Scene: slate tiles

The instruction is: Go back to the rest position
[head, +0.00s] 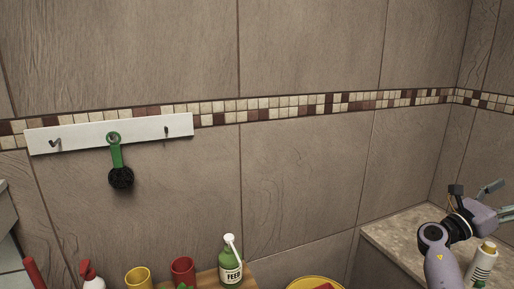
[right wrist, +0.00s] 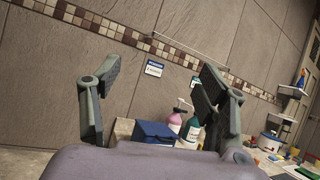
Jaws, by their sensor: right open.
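My right gripper (right wrist: 158,82) is open, with its two dark-padded fingers wide apart and nothing between them in the right wrist view. In the head view, my right arm shows at the lower right, and its gripper (head: 475,190) is above the stone counter. My left gripper is in neither view.
A white hook rail (head: 85,134) on the tiled wall carries a green-handled black tool (head: 118,165). Below stand a green FEED bottle (head: 230,264), a red cup (head: 183,271) and a yellow cup (head: 138,278). A white bottle (head: 481,265) stands on the counter (head: 385,238) close to my right arm.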

